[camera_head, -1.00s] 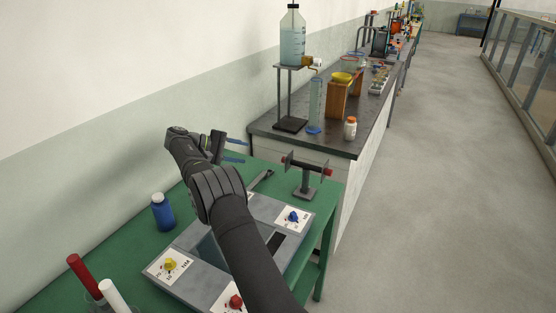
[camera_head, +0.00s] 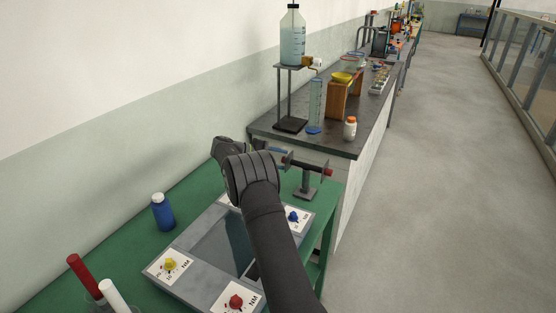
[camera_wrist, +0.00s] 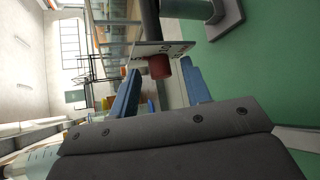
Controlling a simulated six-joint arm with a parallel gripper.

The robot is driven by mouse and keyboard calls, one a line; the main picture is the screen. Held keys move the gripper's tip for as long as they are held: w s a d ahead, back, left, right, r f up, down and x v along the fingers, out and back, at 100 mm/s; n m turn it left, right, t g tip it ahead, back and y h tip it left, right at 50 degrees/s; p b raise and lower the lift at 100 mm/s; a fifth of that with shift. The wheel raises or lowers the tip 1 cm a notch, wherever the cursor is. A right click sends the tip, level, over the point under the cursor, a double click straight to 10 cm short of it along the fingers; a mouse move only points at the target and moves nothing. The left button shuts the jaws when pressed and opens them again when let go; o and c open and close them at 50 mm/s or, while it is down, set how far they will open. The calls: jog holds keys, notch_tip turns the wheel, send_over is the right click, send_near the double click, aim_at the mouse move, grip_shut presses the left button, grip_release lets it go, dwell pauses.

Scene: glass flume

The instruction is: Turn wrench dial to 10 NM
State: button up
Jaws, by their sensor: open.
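A stand (camera_head: 306,192) with a horizontal bar stands at the far right of the green table. In the wrist view a short red knob (camera_wrist: 159,67) sits in front of a pale plate (camera_wrist: 147,50) with small dark marks, too small to read. My gripper (camera_wrist: 161,66) is open, its two blue fingers to either side of the red knob; I cannot tell contact. A red end (camera_head: 328,171) shows at the bar's right.
A grey panel (camera_head: 201,284) with yellow (camera_head: 169,264), red (camera_head: 236,301) and blue (camera_head: 293,216) dials lies below my arm, each on a white card. A blue bottle (camera_head: 163,213) stands left. A dark bench (camera_head: 352,150) with glassware is beyond. The floor at right is clear.

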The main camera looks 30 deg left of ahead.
grip_shut()
jog(key=shift+t, duration=0.3)
jog(key=shift+s+f+m+t+h, duration=0.1)
jog(key=shift+f+m+t+h, duration=0.15)
jog(key=shift+m+t+h, duration=0.45)
jog(key=shift+s+f+m+t+h, duration=0.1)
jog(key=shift+f+m+t+h, duration=0.2)
jog(key=shift+m+t, duration=0.65)
jog(key=shift+m, duration=0.25)
